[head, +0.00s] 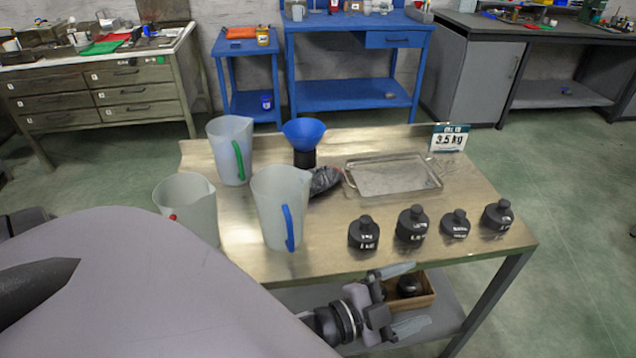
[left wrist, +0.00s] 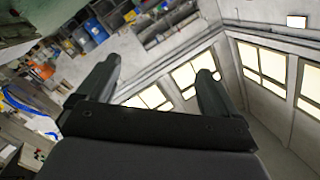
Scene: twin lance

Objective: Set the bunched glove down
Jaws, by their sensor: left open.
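The bunched glove (head: 325,181) is a dark grey, crumpled bundle lying on the metal table (head: 330,245). It is partly hidden behind the jug with the blue handle (head: 280,205). My left gripper (head: 418,294) is open and empty, low in front of the table's near edge and well apart from the glove. In the left wrist view its two fingers (left wrist: 155,85) stand wide apart with nothing between them, and the glove does not show there. My right gripper is not in view.
A jug with a green handle (head: 230,150), another jug (head: 188,205) and a blue funnel (head: 305,134) stand near the glove. A metal tray (head: 393,190) lies to its right. Several black weights (head: 411,226) line the front right. A sign (head: 450,138) reads 3.5 kg.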

